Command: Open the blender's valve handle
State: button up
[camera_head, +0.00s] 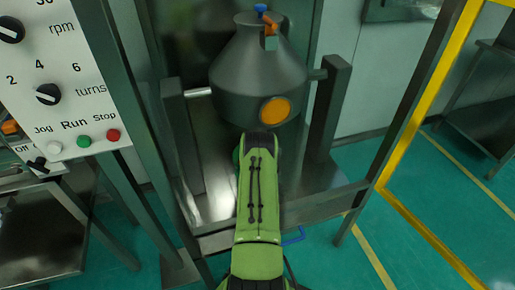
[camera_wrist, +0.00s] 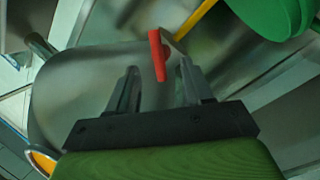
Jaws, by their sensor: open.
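The blender (camera_head: 258,80) is a dark grey metal vessel held between two posts in the head view, with a round orange disc (camera_head: 275,111) on its front. Its grey body (camera_wrist: 75,95) also fills the left and middle of the wrist view. A red-orange valve handle (camera_wrist: 157,50) shows upright in the wrist view, in front of the fingers. My gripper (camera_wrist: 159,72) is open, with one finger on each side of the handle's lower end. I cannot tell whether either finger touches it.
Blue and orange parts (camera_head: 268,24) sit on the blender's top. A control panel (camera_head: 65,85) with knobs and buttons stands at left. Metal posts (camera_head: 328,105) flank the blender. A yellow frame (camera_head: 420,105) is at right. Green floor shows at lower right.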

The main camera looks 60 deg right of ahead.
jog(key=x, duration=0.4)
jog(key=shift+w+d+b, duration=0.15)
jog(key=shift+d+b, duration=0.15)
jog(key=shift+b, duration=0.1)
grip_shut()
jog(key=m+y+p, duration=0.1)
jog(key=m+p, duration=0.1)
jog(key=m, duration=0.1)
jog(key=m+y+p, duration=0.1)
jog(key=m, duration=0.2)
jog(key=m+y+p, duration=0.1)
jog(key=m+p, duration=0.1)
jog(key=shift+r+m+p, duration=0.25)
jog(key=shift+m+p, duration=0.1)
jog(key=shift+m, duration=0.05)
dwell(0.3)
